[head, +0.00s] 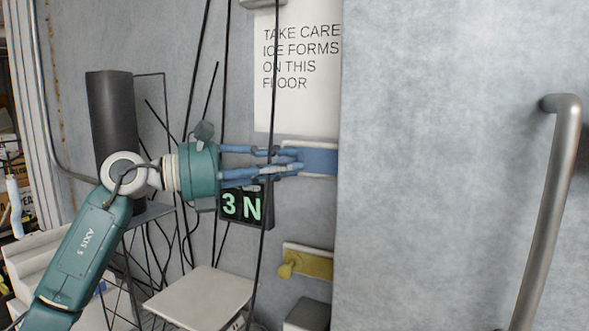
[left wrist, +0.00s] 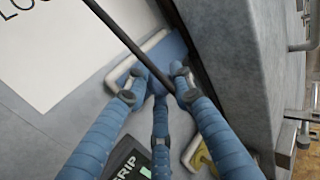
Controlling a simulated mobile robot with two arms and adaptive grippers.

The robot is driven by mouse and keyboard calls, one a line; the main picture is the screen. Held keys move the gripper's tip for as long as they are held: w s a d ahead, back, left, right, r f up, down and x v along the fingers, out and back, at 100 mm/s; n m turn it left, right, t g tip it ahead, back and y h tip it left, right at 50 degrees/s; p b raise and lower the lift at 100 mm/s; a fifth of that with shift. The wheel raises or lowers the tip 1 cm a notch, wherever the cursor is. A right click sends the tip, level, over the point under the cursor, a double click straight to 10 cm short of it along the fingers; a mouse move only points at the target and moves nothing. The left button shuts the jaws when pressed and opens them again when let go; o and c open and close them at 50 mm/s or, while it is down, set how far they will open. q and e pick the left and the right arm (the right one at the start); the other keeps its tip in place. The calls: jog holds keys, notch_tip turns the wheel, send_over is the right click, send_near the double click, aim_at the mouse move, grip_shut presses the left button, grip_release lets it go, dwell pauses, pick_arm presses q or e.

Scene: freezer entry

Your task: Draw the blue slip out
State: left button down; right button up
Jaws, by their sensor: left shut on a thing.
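The blue slip (head: 320,161) sits in a pale-edged holder on the grey wall, beside the thick grey door edge. Its blue face also shows in the left wrist view (left wrist: 173,48), behind the fingertips. My left gripper (head: 293,161) reaches in from the left, its blue fingers shut on the slip's left end. In the left wrist view (left wrist: 156,88) the fingertips close together in front of the holder. They hide the gripped part of the slip. My right gripper is in neither view.
A dark cable (head: 268,190) hangs across the fingers and crosses the left wrist view (left wrist: 125,38). A yellow slip (head: 315,263) is below. A dark "3 N" sign (head: 241,207) hangs under the gripper. A door handle (head: 548,205) stands right; a pale seat (head: 200,297) is below.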

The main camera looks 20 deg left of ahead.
pick_arm(q)
jog(key=c, duration=1.5)
grip_release()
jog(key=shift+d, duration=0.2)
jog(key=shift+c, duration=0.2)
jog(key=shift+s+a, duration=0.1)
jog(key=v, duration=1.2)
